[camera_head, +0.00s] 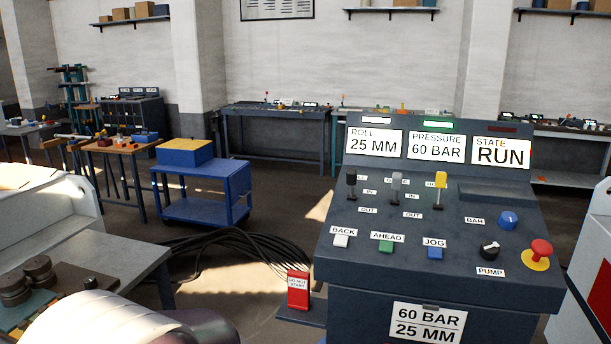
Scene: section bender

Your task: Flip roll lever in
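The dark control console (470,262) stands at the right. Its sloped panel has three upright levers: a black-knobbed one (351,181) at left, a grey one (396,184) in the middle and a yellow-knobbed one (440,182) at right. IN and OUT labels sit beside the black and grey levers. The small name labels at the lever tops are partly hidden, so I cannot read which is the roll lever. The roll display (374,143) reads 25 MM, the pressure display (436,148) 60 BAR, the state display (501,151) RUN. Neither gripper is in view.
Below the levers are white BACK (341,242), green AHEAD (386,246) and blue JOG (435,253) buttons. A blue knob (508,220), black pump knob (490,250) and red emergency button (540,250) sit at right. A red sign (298,290) stands left of the console.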

